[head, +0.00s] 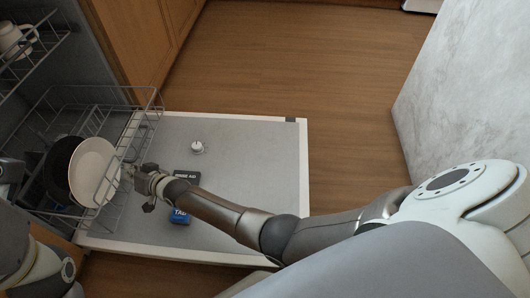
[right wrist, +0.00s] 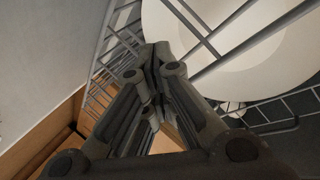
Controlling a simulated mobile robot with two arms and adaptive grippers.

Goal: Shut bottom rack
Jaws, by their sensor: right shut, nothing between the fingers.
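The bottom rack (head: 118,198) is a grey wire basket at the left in the head view, partly out over the open dishwasher door (head: 255,165). A white plate (head: 95,170) and a black plate (head: 60,165) stand in it. My right gripper (head: 133,173) is at the rack's front side, beside the white plate. In the right wrist view the right gripper (right wrist: 150,52) is shut and empty, with its tips close to the rack's wires (right wrist: 220,65) and the white plate (right wrist: 250,35) behind. Whether the tips touch the wires is unclear.
An upper rack (head: 30,60) holds a white cup (head: 14,38). A marble-like block (head: 470,90) stands at right. Wooden floor (head: 300,60) lies beyond the door.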

